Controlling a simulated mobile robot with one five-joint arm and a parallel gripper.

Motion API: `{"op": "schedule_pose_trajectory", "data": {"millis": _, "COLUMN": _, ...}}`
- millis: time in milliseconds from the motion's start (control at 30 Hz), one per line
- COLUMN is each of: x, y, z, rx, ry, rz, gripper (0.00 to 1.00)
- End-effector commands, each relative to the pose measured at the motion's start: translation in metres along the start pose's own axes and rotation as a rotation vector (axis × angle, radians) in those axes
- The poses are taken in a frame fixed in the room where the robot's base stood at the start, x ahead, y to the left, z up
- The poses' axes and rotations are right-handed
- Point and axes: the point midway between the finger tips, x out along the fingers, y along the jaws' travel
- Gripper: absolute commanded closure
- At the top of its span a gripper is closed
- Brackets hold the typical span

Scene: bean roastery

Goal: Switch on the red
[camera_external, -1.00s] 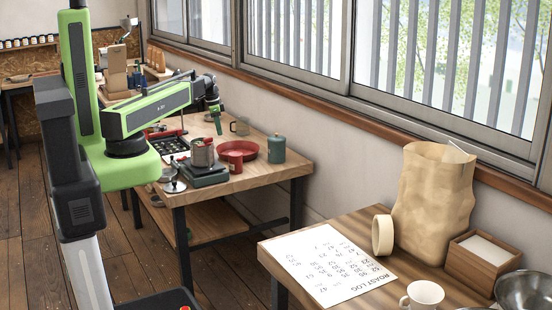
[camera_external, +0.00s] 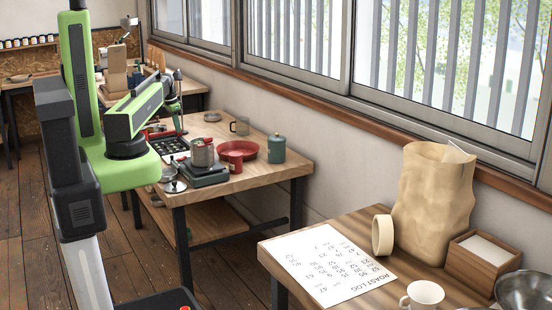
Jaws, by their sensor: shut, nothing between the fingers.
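Several red things are on the wooden work table (camera_external: 246,180). A low red piece (camera_external: 160,132) lies at its far left, close to a thin dark upright with a small dark head. A shallow red bowl (camera_external: 246,151) and a red mug (camera_external: 232,163) stand farther right. No switch can be made out at this size. My gripper (camera_external: 174,112) is small and partly covered by my green arm. It is near the table's far left end, by the low red piece and the upright. It is shut and holds nothing. Whether it touches anything cannot be told.
A metal pot (camera_external: 202,153) sits on a dark burner (camera_external: 207,178). The nearer table holds a roast log sheet (camera_external: 325,264), a paper bag (camera_external: 432,205) and a white cup (camera_external: 424,295).

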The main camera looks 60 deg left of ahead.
Motion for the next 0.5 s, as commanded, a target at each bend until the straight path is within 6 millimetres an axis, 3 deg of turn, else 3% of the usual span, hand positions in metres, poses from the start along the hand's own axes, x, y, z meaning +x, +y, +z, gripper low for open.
{"op": "schedule_pose_trajectory", "data": {"millis": 500, "x": 0.108, "y": 0.0, "z": 0.002, "rx": 0.001, "ry": 0.0, "rz": 0.0, "gripper": 1.0}}
